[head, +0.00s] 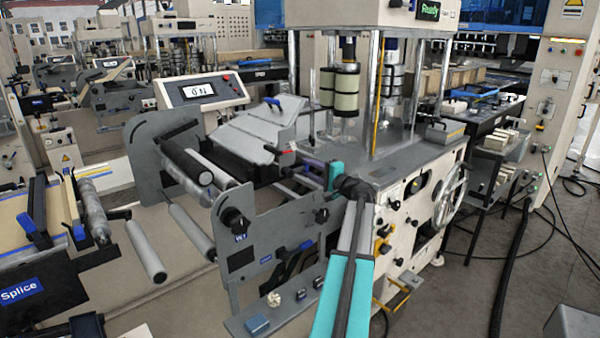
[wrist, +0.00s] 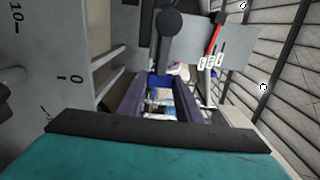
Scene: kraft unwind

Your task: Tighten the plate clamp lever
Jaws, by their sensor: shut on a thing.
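My gripper (head: 315,171) reaches in over the grey side plate of the near machine, by the rollers. In the wrist view its two dark purple fingers (wrist: 161,84) point away from me and are shut on a small blue piece, which looks like the handle of the clamp lever (wrist: 159,79). The fingers hide most of the lever, and its angle cannot be told. A red bar (wrist: 214,37) with small white tags lies just beyond and right of the fingertips; a red part (head: 286,151) also shows left of my gripper in the head view.
A black round knob (wrist: 170,24) stands close beyond the fingers. A grey panel with scale marks (wrist: 60,50) is on the left in the wrist view. Rollers (head: 186,160) and a tilted grey cover (head: 258,128) lie left of my gripper.

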